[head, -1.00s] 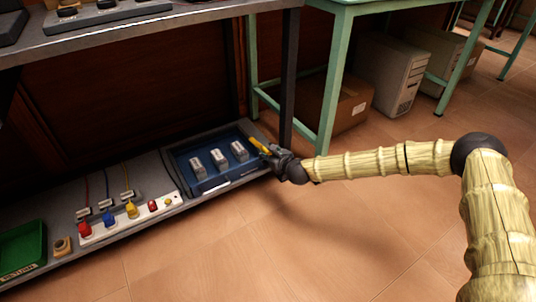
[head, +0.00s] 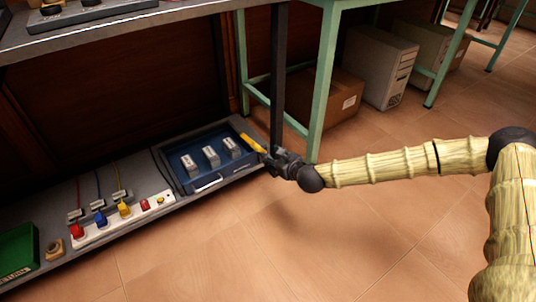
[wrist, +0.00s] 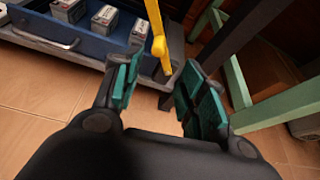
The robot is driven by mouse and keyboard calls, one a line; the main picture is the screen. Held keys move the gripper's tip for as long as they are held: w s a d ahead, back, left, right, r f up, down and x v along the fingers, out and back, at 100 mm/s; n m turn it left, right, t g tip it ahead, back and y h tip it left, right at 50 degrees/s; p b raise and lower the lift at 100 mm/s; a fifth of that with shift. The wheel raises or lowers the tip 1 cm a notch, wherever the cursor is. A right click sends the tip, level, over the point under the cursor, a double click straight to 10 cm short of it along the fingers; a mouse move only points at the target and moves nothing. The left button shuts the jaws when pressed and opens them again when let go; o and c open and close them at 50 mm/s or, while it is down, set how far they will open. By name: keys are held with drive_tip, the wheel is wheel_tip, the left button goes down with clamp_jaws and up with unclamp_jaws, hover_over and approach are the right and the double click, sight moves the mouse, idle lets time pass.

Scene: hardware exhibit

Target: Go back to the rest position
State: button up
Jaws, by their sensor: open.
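My gripper (head: 270,157) is open with nothing between its fingers, beside the right end of the blue drawer (head: 222,181). In the wrist view its two teal-padded fingers (wrist: 160,88) stand apart. A yellow-handled tool (head: 252,143) lies at the drawer's right edge, just beyond the fingertips. It also shows in the wrist view (wrist: 156,32), past the gap between the fingers; I cannot tell whether a finger touches it. My arm stretches in from the right, low over the floor.
Several grey-white blocks (head: 210,156) stand in the drawer. A white strip with coloured plugs (head: 125,219) and a green tray (head: 18,252) lie to the left. A dark table leg (head: 279,80) and a green table leg (head: 323,90) rise close behind my gripper. The front floor is clear.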

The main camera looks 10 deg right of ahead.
drive_tip(key=shift+s+d+r, duration=0.2)
drive_tip(key=shift+s+d, duration=0.05)
drive_tip(key=shift+s, duration=0.25)
drive_tip(key=s+a+f+n+g+p, duration=0.1)
drive_tip(key=s+a+f+n+g, duration=0.25)
drive_tip(key=s, duration=0.55)
drive_tip(key=s+a+f+n+g+p, duration=0.1)
drive_tip(key=s+a+f+n+p, duration=0.15)
drive_tip(key=s+f+n, duration=0.5)
drive_tip(key=s+a+f+n+g+p, duration=0.1)
drive_tip(key=s+a+f+n+g, duration=0.2)
drive_tip(key=s, duration=0.8)
drive_tip(key=s+d+n+g+h+p, duration=0.35)
drive_tip(key=s+d+n, duration=0.95)
drive_tip(key=s, duration=0.5)
drive_tip(key=s+d+r+n+g+h+p, duration=0.1)
drive_tip(key=s+d+r+n+h+p, duration=0.2)
drive_tip(key=d, duration=0.5)
wheel_tip(320, 180, up, 37)
drive_tip(key=m+p, duration=0.1)
drive_tip(key=p, duration=3.4)
drive_tip(key=shift+d+r+y+p, duration=0.15)
drive_tip(key=shift+r+y+p, duration=0.05)
drive_tip(key=shift+y+p, duration=0.15)
